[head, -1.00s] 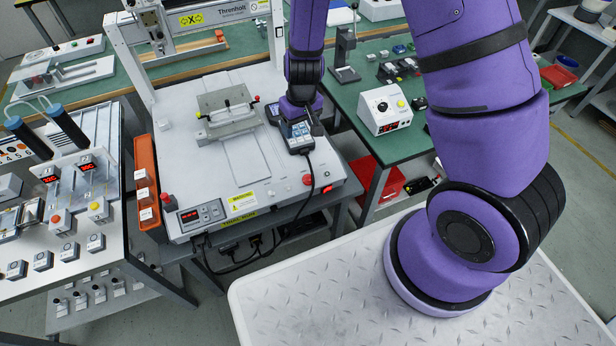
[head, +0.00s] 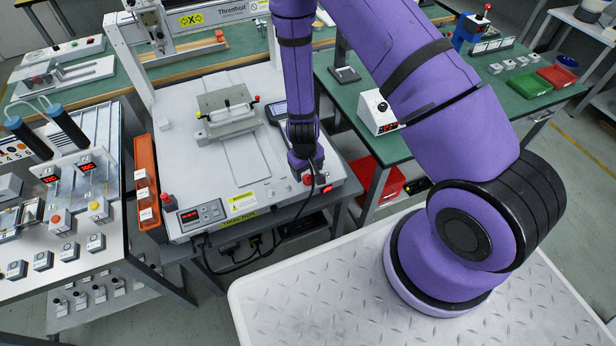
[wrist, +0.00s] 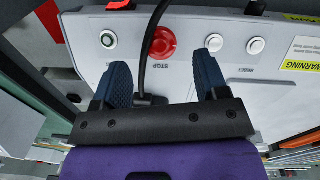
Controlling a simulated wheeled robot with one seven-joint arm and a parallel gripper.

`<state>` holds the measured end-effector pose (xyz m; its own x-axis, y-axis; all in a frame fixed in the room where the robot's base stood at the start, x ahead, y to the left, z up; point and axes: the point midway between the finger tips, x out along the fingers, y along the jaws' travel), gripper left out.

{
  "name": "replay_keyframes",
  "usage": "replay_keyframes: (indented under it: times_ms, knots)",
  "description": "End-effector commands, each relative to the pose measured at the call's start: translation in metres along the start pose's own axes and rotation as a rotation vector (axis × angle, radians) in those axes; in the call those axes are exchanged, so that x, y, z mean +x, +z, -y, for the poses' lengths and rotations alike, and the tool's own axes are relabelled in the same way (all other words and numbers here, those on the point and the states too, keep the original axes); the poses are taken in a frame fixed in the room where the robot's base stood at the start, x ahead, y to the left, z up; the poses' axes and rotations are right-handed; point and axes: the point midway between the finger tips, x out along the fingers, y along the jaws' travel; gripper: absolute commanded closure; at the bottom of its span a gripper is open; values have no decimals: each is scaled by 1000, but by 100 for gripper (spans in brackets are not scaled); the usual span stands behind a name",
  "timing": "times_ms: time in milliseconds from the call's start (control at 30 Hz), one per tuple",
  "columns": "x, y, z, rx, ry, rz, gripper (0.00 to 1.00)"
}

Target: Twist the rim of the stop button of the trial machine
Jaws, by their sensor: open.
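The red stop button (wrist: 162,42) sits on the pale machine panel with the word STOP beside it in the wrist view. A small part of it shows in the head view (head: 307,180) just below my gripper (head: 308,168). In the wrist view my gripper (wrist: 164,62) is open, with its two dark blue fingers apart. The button lies beyond the fingertips and between them sideways. I see no contact. A black cable (wrist: 149,58) runs between the fingers and crosses the left part of the button.
A red rocker switch (head: 328,188) is on the machine's front edge. A dark handheld pendant (head: 279,109) lies behind my wrist. A fixture (head: 226,118) stands left on the machine top.

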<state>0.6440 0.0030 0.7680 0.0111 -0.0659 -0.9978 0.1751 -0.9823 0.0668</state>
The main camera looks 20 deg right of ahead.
Motion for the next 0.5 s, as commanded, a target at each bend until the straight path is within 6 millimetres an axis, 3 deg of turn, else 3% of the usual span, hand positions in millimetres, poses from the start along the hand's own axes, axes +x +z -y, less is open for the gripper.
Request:
replay_keyframes:
  times_ms: [200, 500]
  knots:
    - [28, 1, 0, 2, -1, 2, 33]
    - [42, 0, 0, 1, 0, -1, 33]
